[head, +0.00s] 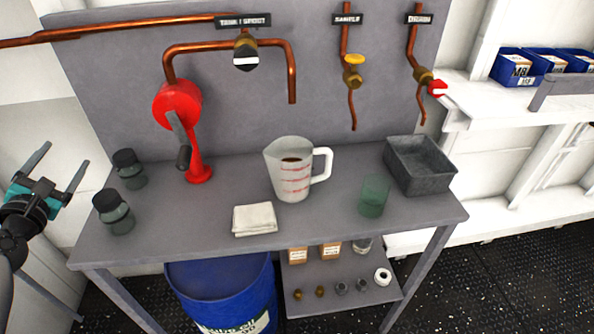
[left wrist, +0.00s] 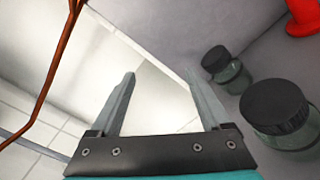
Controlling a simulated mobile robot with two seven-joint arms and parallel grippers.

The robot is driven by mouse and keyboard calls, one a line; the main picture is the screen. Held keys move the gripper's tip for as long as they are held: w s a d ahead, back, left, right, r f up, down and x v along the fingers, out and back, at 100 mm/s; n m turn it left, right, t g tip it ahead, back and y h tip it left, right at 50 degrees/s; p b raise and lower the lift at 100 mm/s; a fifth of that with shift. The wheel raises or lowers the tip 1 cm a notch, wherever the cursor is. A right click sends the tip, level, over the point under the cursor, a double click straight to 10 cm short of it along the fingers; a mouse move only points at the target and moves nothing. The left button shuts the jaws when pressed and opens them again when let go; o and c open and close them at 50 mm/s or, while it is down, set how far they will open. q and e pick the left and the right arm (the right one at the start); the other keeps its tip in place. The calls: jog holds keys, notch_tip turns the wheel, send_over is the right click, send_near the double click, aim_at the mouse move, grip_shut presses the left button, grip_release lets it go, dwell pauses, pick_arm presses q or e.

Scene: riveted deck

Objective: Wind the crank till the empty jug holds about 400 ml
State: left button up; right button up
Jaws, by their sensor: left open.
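The red crank pump (head: 178,104) stands at the back left of the grey bench, its dark crank handle (head: 182,152) hanging down in front. A copper pipe runs from it to a downward spout (head: 291,92). The white jug (head: 287,182) with red marks stands upright below the spout, its handle to the right. A small dark brown patch shows inside it; I cannot read its level. My left gripper (head: 62,158) is open and empty, left of the bench and well apart from the crank. Its open fingers also show in the left wrist view (left wrist: 160,76). My right gripper is out of view.
Two dark-capped jars (head: 118,214) stand at the bench's left end, between my left gripper and the pump. A folded cloth (head: 254,219), a green glass (head: 374,197) and a grey tray (head: 420,178) are also on the bench. A blue drum (head: 222,290) stands below.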

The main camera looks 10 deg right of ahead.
pick_arm(q)
jog(key=shift+o, duration=1.3)
jog(key=shift+s, duration=0.1)
jog(key=s+p, duration=0.1)
jog(key=s, duration=0.8)
jog(key=shift+a+p, duration=0.2)
jog(key=shift+p, duration=0.1)
jog(key=shift+w, duration=0.1)
